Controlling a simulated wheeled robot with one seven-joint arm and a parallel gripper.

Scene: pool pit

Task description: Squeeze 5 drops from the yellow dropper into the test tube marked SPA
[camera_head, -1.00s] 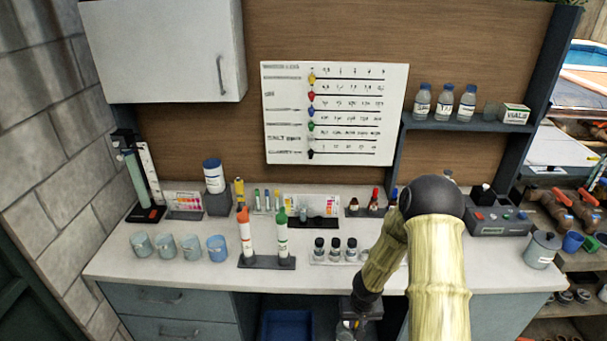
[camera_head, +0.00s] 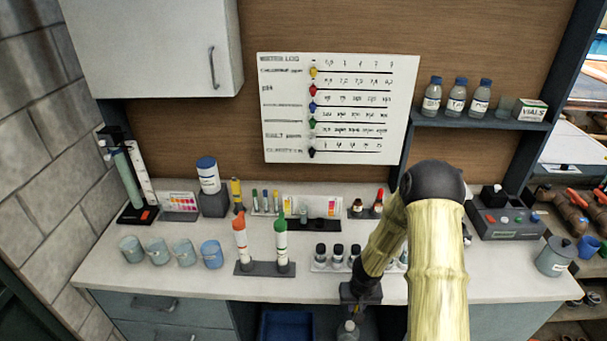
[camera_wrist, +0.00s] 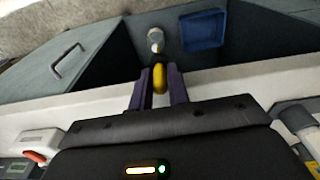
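My gripper (camera_wrist: 159,72) points down in front of the bench's front edge, and its purple fingers are closed around a yellow bulb, which I take for the yellow dropper (camera_wrist: 159,80). A pale, rounded glass-like part shows beyond the bulb in the wrist view. In the head view my gripper (camera_head: 356,308) is small, with a clear bottle-like shape under it at the picture's bottom edge. Several thin tubes (camera_head: 265,201) stand at the back of the bench. A dark rack (camera_head: 318,224) stands in front of a colour card. I cannot read SPA on any tube.
The white bench (camera_head: 190,285) holds several cups (camera_head: 184,252), an orange and a green-tipped tube in a stand (camera_head: 265,268), dark-capped vials (camera_head: 337,256) and small dropper bottles (camera_head: 378,203). A grey device (camera_head: 505,222) is at right. A blue bin (camera_wrist: 204,29) is below the bench.

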